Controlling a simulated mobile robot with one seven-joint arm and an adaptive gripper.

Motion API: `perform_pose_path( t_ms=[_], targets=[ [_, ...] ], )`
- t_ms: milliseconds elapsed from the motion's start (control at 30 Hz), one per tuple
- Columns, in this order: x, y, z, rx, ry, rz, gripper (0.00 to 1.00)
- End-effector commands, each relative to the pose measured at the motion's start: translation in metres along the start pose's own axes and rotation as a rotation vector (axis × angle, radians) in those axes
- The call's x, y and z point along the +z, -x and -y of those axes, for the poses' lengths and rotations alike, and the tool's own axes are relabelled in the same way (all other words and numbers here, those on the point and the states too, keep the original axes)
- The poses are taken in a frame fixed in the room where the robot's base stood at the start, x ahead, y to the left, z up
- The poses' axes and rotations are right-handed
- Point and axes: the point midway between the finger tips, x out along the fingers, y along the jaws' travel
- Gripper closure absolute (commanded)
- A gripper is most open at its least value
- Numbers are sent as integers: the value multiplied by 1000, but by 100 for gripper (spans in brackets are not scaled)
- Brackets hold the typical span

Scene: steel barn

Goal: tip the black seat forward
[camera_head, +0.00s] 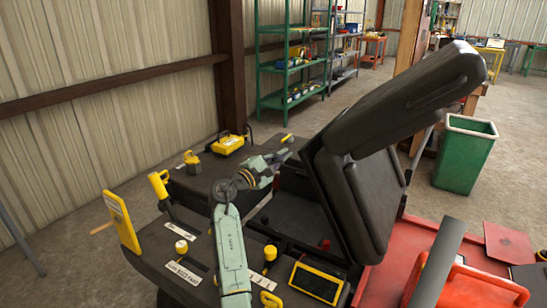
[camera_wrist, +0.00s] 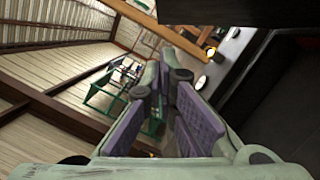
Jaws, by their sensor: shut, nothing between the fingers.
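The black seat (camera_head: 365,195) stands tilted up over the machine, its cushion steep and its backrest (camera_head: 405,95) sloping up to the right. An open dark compartment (camera_head: 290,212) shows on the left below it. My gripper (camera_head: 284,156) is left of the seat, above the machine's dark deck; I cannot tell whether it touches the seat. In the wrist view my gripper (camera_wrist: 168,70) has its purple-padded fingers together with nothing between them. Dark surfaces along the top and right of that view are probably the seat, seen close.
The deck carries a yellow-framed display (camera_head: 316,282), yellow knobs and levers, and a yellow box (camera_head: 227,144). A red body (camera_head: 400,265) lies at the right. A green bin (camera_head: 465,152) stands behind the seat. Green shelves (camera_head: 290,70) and a brown post (camera_head: 228,65) stand farther back.

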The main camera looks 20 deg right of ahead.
Motion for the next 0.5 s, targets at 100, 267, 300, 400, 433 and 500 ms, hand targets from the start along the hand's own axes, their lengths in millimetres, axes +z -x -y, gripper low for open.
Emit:
perform_pose_path(
  t_ms=[100, 267, 300, 400, 433, 500],
  targets=[
    [2, -23, -3, -1, 0, 1, 100],
    [14, -38, -3, -1, -3, -1, 100],
    [19, -39, -3, 0, -4, -1, 100],
    [29, -41, -2, 0, -2, -2, 100],
    [31, -42, -2, 0, -3, -2, 100],
    [36, -43, -2, 1, -4, -2, 100]
  ],
)
